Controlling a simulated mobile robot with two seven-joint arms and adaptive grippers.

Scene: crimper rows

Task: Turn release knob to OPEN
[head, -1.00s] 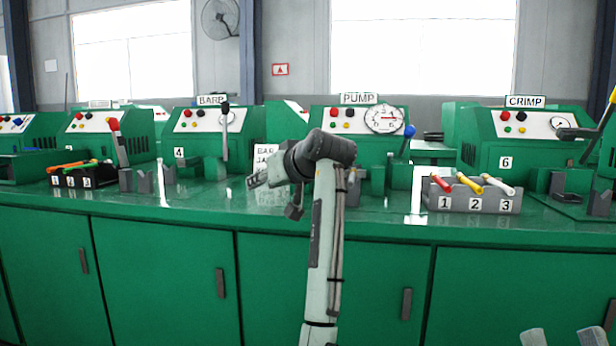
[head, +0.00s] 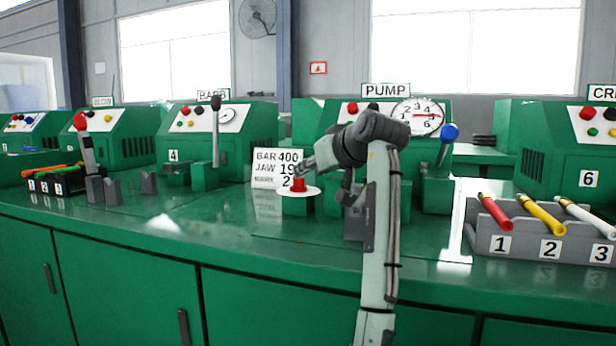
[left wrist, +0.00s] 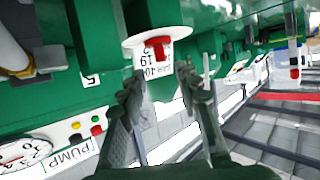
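The release knob is a red T-shaped handle (head: 298,185) on a white round plate (head: 313,191), on top of a green block in front of the PUMP machine. In the left wrist view the red knob (left wrist: 158,46) is ahead of the fingertips, over the gap between them. My left gripper (left wrist: 160,82) is open, with a dark finger on each side and nothing between them. In the head view my left gripper (head: 302,170) is close above the knob; contact cannot be told. No OPEN mark is readable on the plate. My right gripper is not in view.
A white card (head: 266,168) reading BAR 400 and JAW 19 stands left of the knob. The PUMP machine (head: 330,120) with a dial gauge (head: 418,116) and a blue-knobbed lever (head: 449,133) is behind. A grey numbered rack (head: 480,243) with coloured handles is right.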

